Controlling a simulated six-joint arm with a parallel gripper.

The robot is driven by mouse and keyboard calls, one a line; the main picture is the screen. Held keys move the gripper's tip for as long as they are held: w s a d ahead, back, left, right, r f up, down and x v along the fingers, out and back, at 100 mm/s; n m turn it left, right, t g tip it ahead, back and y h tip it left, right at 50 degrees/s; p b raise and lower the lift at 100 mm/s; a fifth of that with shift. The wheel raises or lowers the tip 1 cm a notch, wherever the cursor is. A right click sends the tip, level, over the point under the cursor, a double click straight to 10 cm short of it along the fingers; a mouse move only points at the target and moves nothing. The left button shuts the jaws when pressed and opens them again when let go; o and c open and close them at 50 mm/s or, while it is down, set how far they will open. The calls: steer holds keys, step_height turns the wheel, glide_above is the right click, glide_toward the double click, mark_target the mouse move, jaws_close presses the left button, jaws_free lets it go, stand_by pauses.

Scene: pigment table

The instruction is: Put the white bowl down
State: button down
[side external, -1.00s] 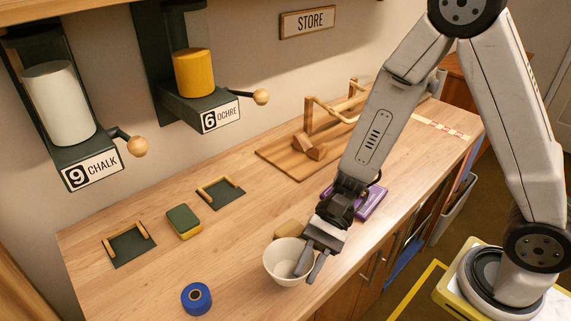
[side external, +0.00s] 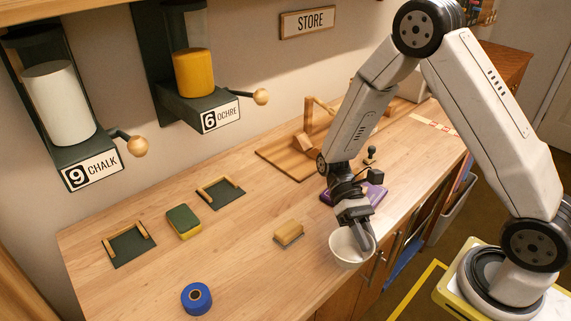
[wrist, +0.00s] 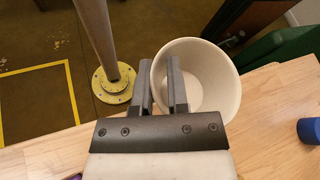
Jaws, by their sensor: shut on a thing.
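The white bowl (side external: 341,252) is at the front edge of the wooden table, looking upright and empty. My gripper (side external: 366,240) is shut on its wall, with one finger inside the bowl and one outside. In the wrist view the bowl (wrist: 221,78) opens toward the camera, and the gripper fingers (wrist: 163,88) straddle its left rim. There the bowl reaches past the table edge over the floor. I cannot tell whether its base touches the table.
A brush-like wooden block (side external: 289,233) lies left of the bowl. A blue tape roll (side external: 197,298), a green-yellow sponge (side external: 183,222) and two dark pads with wooden rails (side external: 129,243) lie farther left. A purple item (side external: 374,193) lies behind the gripper.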

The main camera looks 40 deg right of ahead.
steer(key=d+n+h, duration=0.1)
steer(key=d+h, duration=0.1)
steer(key=d, duration=0.1)
steer(key=d+n+h, duration=0.2)
steer(key=d, duration=0.2)
steer(key=d+n+g+h, duration=0.1)
steer(key=d+n+h, duration=0.1)
steer(key=d, duration=0.1)
steer(key=shift+w+d+f, duration=0.3)
steer(key=shift+w+d, duration=0.05)
steer(key=shift+w, duration=0.05)
steer(key=d+n+h, duration=0.2)
steer(key=d, duration=0.2)
steer(key=w+d+n+t+h, duration=0.1)
steer(key=d+h, duration=0.1)
steer(key=d, duration=0.1)
steer(key=w+d+r+n+h, duration=0.1)
steer(key=d+n+h, duration=0.1)
steer(key=d, duration=0.2)
steer(key=shift+d+n+t, duration=0.3)
steer(key=w+d+r+n+t+h, duration=0.3)
steer(key=d+r+n, duration=0.1)
steer(key=d, duration=0.6)
steer(key=w+d+r+n+t+h, duration=0.2)
steer(key=d+r+n+t+h, duration=0.1)
steer(key=d, duration=0.6)
steer(key=shift+w+d+r+n+t, duration=0.35)
steer(key=shift+w+r+n+t, duration=0.1)
steer(key=shift+n+t, duration=0.3)
steer(key=shift+d, duration=0.1)
